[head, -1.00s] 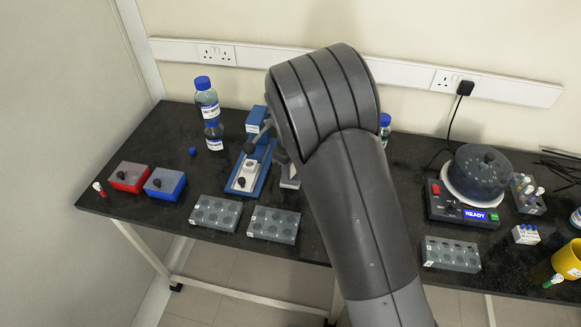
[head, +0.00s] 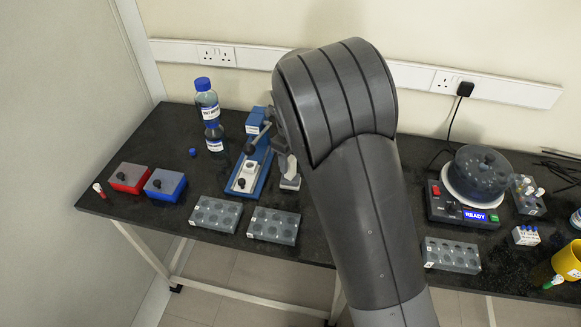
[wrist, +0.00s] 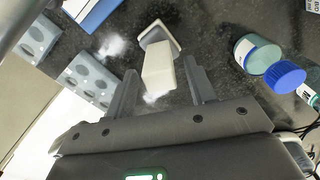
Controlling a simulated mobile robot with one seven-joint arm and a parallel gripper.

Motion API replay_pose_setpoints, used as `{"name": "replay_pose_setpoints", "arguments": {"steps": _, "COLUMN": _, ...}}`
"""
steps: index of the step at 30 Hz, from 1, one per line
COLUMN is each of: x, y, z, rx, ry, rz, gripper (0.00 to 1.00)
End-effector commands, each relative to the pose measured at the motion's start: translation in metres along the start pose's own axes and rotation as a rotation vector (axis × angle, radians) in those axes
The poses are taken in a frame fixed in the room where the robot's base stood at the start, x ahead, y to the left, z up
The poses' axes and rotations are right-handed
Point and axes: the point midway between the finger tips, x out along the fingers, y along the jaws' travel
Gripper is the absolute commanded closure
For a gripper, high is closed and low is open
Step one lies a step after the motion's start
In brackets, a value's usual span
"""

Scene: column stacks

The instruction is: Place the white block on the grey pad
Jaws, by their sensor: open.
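The white block (wrist: 158,72) is between the two fingers of my gripper (wrist: 160,85) in the wrist view, with gaps on both sides. The gripper is open. The block's far end meets the grey pad (wrist: 158,36), a small light-rimmed piece; it appears to stand on it, but I cannot see the contact fully. In the head view the grey pad (head: 290,184) lies on the dark bench, right of the blue base. My gripper there is mostly hidden behind my arm, just above the pad.
A blue base with a lever and a white piece (head: 248,173) stands close left of the pad. Blue-capped bottles (head: 207,105) stand behind. Grey racks (head: 274,225) are in front. The device reading READY (head: 465,205) is far right.

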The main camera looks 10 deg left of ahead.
Motion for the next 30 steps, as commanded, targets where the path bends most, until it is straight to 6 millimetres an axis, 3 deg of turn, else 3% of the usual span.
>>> {"name": "replay_pose_setpoints", "arguments": {"steps": 3, "x": -0.029, "y": 0.000, "z": 0.001, "rx": 0.000, "ry": -0.004, "rz": -0.002, "gripper": 0.50}}
{"name": "replay_pose_setpoints", "arguments": {"steps": 9, "x": -0.062, "y": 0.000, "z": 0.001, "rx": 0.000, "ry": -0.002, "rz": 0.000, "gripper": 0.50}}
{"name": "replay_pose_setpoints", "arguments": {"steps": 22, "x": -0.081, "y": -0.001, "z": -0.004, "rx": -0.012, "ry": -0.005, "rz": 0.001, "gripper": 0.50}}
{"name": "replay_pose_setpoints", "arguments": {"steps": 26, "x": -0.098, "y": -0.006, "z": -0.027, "rx": -0.095, "ry": -0.037, "rz": 0.001, "gripper": 0.50}}
{"name": "replay_pose_setpoints", "arguments": {"steps": 30, "x": -0.129, "y": -0.010, "z": -0.072, "rx": -0.285, "ry": -0.094, "rz": -0.016, "gripper": 0.50}}
